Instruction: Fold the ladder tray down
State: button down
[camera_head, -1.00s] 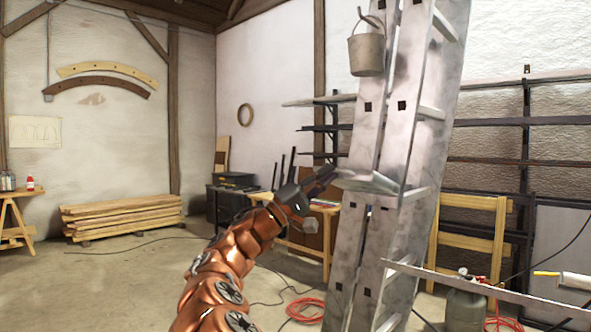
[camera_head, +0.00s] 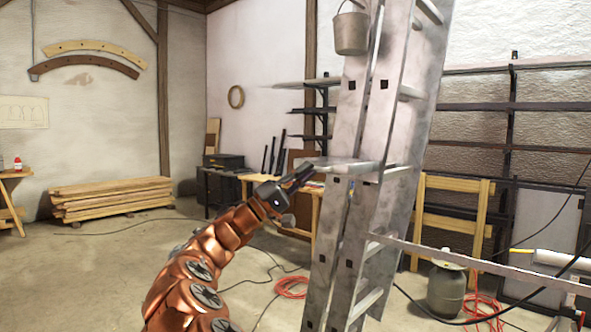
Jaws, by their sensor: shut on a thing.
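The tall grey metal ladder (camera_head: 341,215) stands leaning at the centre right. Its tray (camera_head: 345,164) is a pale grey plate that juts out to the left from the ladder at mid height and looks about level. My gripper (camera_head: 305,174) reaches up from the lower left, with its dark fingers shut on the tray's left edge. The fingers hide part of that edge, and the exact grip is too small to make out.
A metal bucket (camera_head: 352,33) hangs high on the ladder. A long lath (camera_head: 470,262) crosses at the lower right, before a gas cylinder (camera_head: 446,290). Orange hose (camera_head: 291,287) lies behind the ladder's foot. Stacked planks (camera_head: 112,197) lie left; the floor between is mostly clear.

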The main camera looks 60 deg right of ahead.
jog(key=c, duration=1.7)
grip_release()
jog(key=shift+s+d+f, duration=0.25)
jog(key=shift+d+f, duration=0.05)
jog(key=shift+d, duration=0.1)
jog(key=shift+o, duration=0.7)
jog(key=shift+s+d+f, duration=0.1)
jog(key=shift+d+f, duration=0.05)
jog(key=shift+d, duration=0.2)
jog(key=shift+o, duration=0.2)
jog(key=shift+d+f, duration=0.25)
jog(key=shift+d, duration=0.2)
jog(key=shift+w+a+r, duration=0.2)
jog(key=shift+a, duration=0.4)
jog(key=shift+w+a, duration=0.1)
jog(key=v, duration=1.1)
jog(key=shift+w+a, duration=0.2)
jog(key=shift+a, duration=0.25)
